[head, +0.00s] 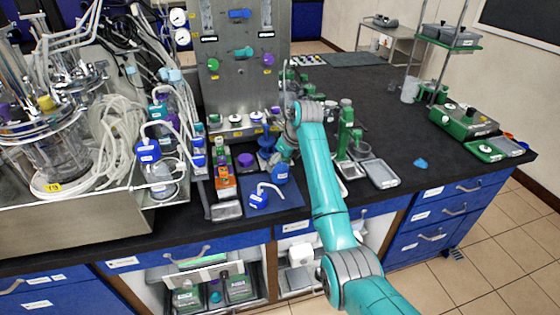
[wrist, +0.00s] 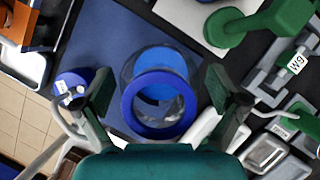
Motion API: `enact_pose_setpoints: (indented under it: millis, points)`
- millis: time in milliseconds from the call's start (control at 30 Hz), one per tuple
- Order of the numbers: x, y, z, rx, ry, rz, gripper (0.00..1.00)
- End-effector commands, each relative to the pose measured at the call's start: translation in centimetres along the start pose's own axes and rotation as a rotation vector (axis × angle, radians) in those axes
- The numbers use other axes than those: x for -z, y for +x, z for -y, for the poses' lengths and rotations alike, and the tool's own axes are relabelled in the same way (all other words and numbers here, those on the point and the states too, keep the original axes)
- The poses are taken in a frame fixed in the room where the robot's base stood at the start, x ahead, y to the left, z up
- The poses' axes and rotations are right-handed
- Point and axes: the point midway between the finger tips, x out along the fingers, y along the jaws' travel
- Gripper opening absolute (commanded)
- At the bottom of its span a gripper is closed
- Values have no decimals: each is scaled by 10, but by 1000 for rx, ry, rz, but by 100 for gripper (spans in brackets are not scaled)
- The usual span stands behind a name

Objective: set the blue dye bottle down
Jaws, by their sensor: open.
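The blue dye bottle looks like the clear vessel with a wide blue ring at its top (wrist: 160,128) in the wrist view; blue shows inside it. It appears upright on a blue mat (wrist: 98,38). My gripper (wrist: 160,92) is open, with one dark finger on each side of the bottle and gaps between. In the head view a blue bottle (head: 281,174) shows just below my gripper (head: 286,152), at the back right of the mat (head: 288,202). The fingertips are hard to make out there.
A second blue-capped bottle with a bent tube (head: 259,199) stands on the mat, left in the wrist view (wrist: 73,88). A green stand (head: 346,130) and grey tray (head: 380,173) are to the right. Orange-labelled bottles (head: 225,182) stand left.

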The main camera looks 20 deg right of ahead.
Motion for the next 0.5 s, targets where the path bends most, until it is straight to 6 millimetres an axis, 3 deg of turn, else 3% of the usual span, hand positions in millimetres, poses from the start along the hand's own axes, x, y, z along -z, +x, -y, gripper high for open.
enact_pose_setpoints:
  millis: [267, 500]
  points:
    - [-2, -10, 1, 2, 0, 2, 96]
    - [-2, -52, 1, 3, 0, 4, 96]
